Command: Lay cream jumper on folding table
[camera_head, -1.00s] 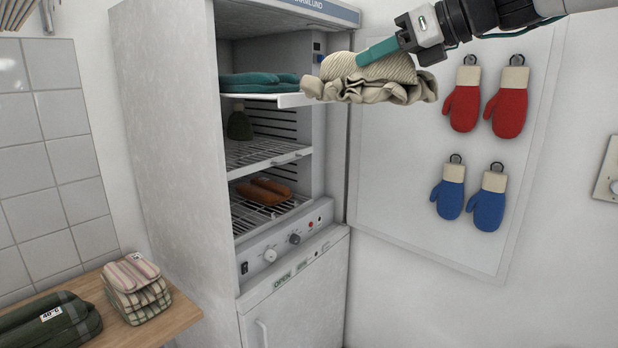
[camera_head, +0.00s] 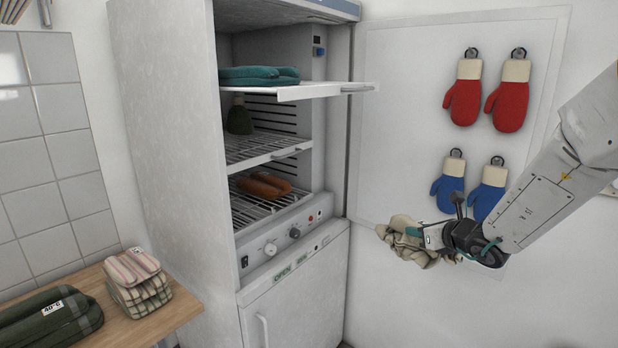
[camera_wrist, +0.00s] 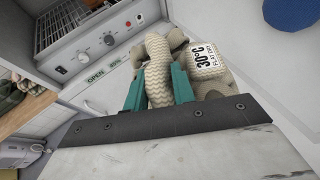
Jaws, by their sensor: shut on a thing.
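The cream jumper (camera_head: 398,246) is knitted and hangs bunched in my gripper (camera_head: 420,236), in front of the white wall, right of the drying cabinet. In the wrist view the jumper (camera_wrist: 207,62) shows a white 30°C tag, and part of it is pinched between the teal fingers of my gripper (camera_wrist: 158,86). Its far folds are partly hidden. A wooden tabletop (camera_head: 122,330) shows at the lower left, well away from the jumper; I cannot tell whether it is the folding table.
The drying cabinet (camera_head: 165,130) stands open, with a teal garment (camera_head: 258,76) on its pulled-out top shelf (camera_head: 320,91). A striped folded stack (camera_head: 137,280) and a dark green bundle (camera_head: 45,322) lie on the tabletop. Red and blue mittens (camera_head: 463,93) hang on the wall.

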